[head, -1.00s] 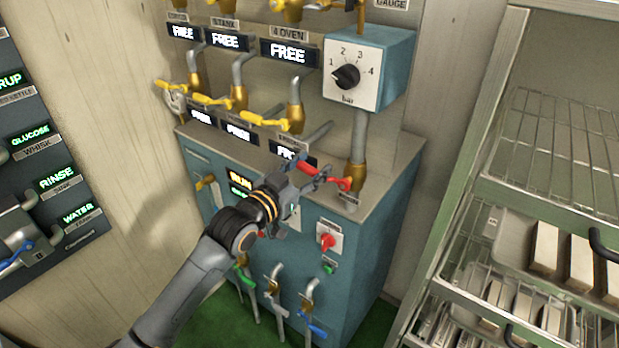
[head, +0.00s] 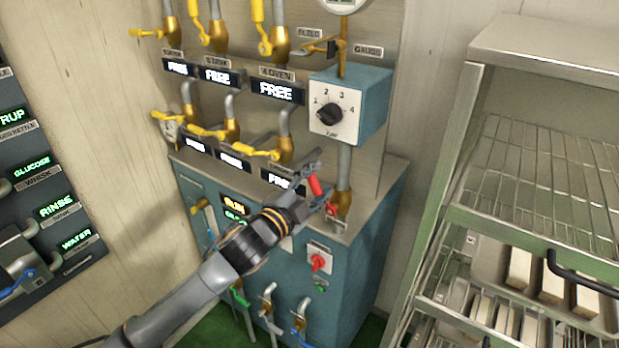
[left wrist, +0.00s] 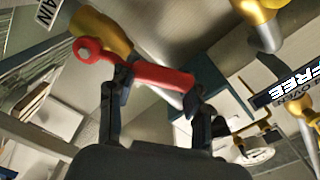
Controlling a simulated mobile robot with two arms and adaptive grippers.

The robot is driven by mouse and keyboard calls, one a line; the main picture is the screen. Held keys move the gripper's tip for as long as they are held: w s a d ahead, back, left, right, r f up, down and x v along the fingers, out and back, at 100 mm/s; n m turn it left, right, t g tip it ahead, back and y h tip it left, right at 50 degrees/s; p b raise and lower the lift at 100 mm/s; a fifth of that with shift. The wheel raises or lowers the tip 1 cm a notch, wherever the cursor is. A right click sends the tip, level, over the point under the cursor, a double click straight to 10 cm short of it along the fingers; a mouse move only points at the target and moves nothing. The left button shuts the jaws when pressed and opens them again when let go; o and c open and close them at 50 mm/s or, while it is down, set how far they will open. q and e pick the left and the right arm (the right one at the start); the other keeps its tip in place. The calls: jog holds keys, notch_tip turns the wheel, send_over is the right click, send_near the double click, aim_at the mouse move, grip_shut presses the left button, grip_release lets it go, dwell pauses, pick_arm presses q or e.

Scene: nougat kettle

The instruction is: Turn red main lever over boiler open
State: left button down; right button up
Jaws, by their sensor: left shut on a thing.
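The red main lever (head: 315,186) sits at the brass valve (head: 343,203) low on the grey pipe, over the teal boiler cabinet (head: 345,285). Its handle points up and a little left from the red pivot, at a slant to the pipe. My left gripper (head: 318,188) is shut on the handle and hides part of it. In the left wrist view the red lever (left wrist: 148,72) runs between the two dark fingers of my left gripper (left wrist: 157,92), its round pivot end beside the brass valve body (left wrist: 100,30). My right gripper is not in view.
A teal box with a black dial (head: 329,115) is just above the lever. Yellow valve levers (head: 250,151) stand to the left. A wire rack with trays (head: 530,190) is at the right. A red switch (head: 319,262) is on the cabinet front.

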pick_arm(q)
jog(key=d+m, duration=0.1)
jog(key=s+r+m+p, duration=0.1)
jog(key=m, duration=0.1)
jog(key=shift+s+d, duration=0.2)
jog(key=shift+d, duration=0.2)
jog(key=shift+s+d+f+m+p, duration=0.1)
jog(key=shift+s+d+m+p, duration=0.2)
jog(key=shift+m, duration=0.35)
jog(key=shift+s+d+f+m+p, duration=0.15)
jog(key=shift+d+m+p, duration=0.15)
jog(key=shift+m, duration=0.35)
jog(key=c, duration=0.6)
grip_release()
jog(key=shift+d, duration=0.15)
jog(key=shift+o, duration=0.2)
jog(key=v, duration=1.2)
